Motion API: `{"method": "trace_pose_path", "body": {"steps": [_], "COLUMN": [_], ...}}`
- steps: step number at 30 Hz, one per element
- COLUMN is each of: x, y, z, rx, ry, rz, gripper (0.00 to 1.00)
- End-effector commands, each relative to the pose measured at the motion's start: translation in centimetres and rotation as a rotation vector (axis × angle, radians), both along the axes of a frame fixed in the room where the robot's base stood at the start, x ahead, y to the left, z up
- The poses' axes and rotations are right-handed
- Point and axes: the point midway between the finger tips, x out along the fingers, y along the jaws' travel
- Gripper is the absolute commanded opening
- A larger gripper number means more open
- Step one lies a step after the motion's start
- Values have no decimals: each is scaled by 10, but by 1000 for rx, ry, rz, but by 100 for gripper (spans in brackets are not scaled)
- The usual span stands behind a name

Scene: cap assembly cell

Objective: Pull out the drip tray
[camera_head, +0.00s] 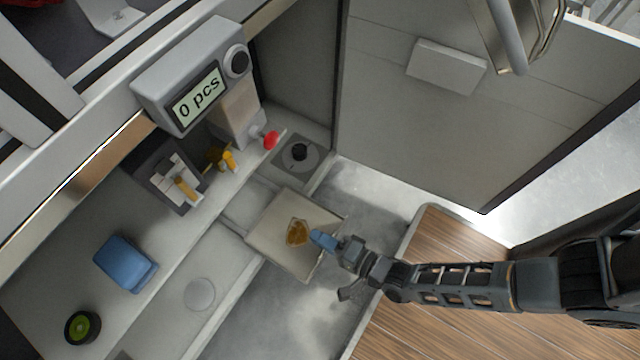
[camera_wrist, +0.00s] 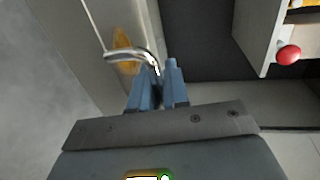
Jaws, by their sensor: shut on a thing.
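The drip tray (camera_head: 270,218) is a beige, square, shallow tray with an amber patch (camera_head: 297,232) on it. It lies below the counter and juts out past the lower ledge over the grey floor. In the wrist view the pale tray (camera_wrist: 88,62) and its amber patch are at the upper left. A curved metal handle (camera_wrist: 125,54) is on the tray's front. My gripper (camera_head: 322,240) has blue fingers at the tray's front edge. In the wrist view my gripper (camera_wrist: 156,85) is shut on the handle's end; the exact contact is partly hidden by the fingers.
A counter above holds a display box (camera_head: 197,85) reading "0 pcs", a red knob (camera_head: 271,140), a blue block (camera_head: 125,263) and a green-centred black disc (camera_head: 83,328). A large door panel (camera_head: 400,130) stands upper right.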

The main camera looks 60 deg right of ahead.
Motion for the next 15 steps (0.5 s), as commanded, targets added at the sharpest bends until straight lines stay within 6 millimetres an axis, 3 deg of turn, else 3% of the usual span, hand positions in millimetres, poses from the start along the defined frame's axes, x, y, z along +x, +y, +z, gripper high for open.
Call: {"method": "trace_pose_path", "body": {"steps": [10,15], "x": [-1,-18], "y": [0,0], "z": [0,4], "rx": [-1,-1], "ry": [2,4], "rz": [0,0], "gripper": [21,21]}}
